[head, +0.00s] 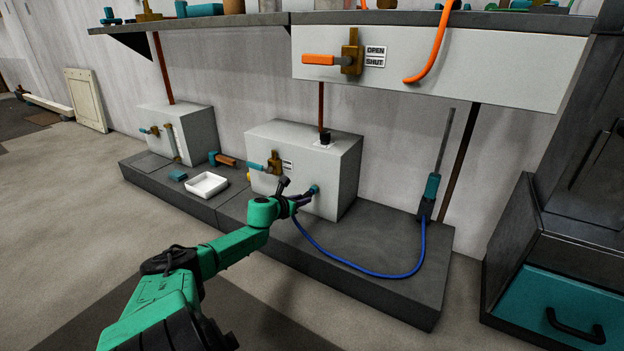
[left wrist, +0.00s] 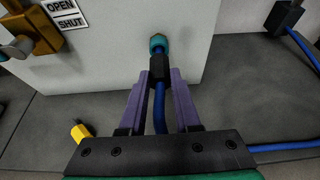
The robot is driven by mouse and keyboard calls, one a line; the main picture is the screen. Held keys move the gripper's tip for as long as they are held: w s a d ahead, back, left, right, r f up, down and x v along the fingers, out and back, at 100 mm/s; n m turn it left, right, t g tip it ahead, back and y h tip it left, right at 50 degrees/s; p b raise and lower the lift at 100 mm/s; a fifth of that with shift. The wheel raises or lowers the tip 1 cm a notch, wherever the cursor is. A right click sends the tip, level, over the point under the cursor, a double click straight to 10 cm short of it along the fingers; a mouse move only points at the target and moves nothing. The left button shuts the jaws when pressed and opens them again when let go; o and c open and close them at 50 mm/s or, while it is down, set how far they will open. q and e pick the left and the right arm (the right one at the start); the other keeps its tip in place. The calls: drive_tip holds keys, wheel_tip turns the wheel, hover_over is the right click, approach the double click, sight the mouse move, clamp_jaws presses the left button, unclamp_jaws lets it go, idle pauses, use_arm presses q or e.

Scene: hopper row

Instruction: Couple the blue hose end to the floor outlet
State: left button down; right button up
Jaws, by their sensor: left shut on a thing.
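The blue hose (head: 372,272) runs from my left gripper (head: 300,200) in a low loop over the dark plinth to a teal-and-black fitting (head: 430,190) at the right. In the left wrist view my left gripper (left wrist: 160,78) is shut on the black collar of the hose end (left wrist: 159,68). The floor outlet (left wrist: 157,43) is a teal ring on the front of the white box; it also shows in the head view (head: 314,189). The hose end is in line with the outlet and looks to meet it. I cannot tell whether it is seated. My right gripper is not in view.
The white box (head: 345,170) has a brass valve (head: 274,162) with a teal handle, left of the outlet. A white tray (head: 206,185) lies on the plinth further left. A yellow piece (left wrist: 82,133) lies near the gripper. A teal-drawer cabinet (head: 560,300) stands right.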

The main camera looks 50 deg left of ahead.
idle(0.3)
use_arm(q)
drive_tip(key=c, duration=0.5)
unclamp_jaws()
drive_tip(key=shift+c, duration=0.2)
drive_tip(key=shift+s, duration=0.1)
drive_tip(key=p+v, duration=1)
drive_tip(key=v, duration=0.4)
drive_tip(key=shift+s+p, duration=0.25)
drive_tip(key=shift+p, duration=0.15)
drive_tip(key=shift+d, duration=0.1)
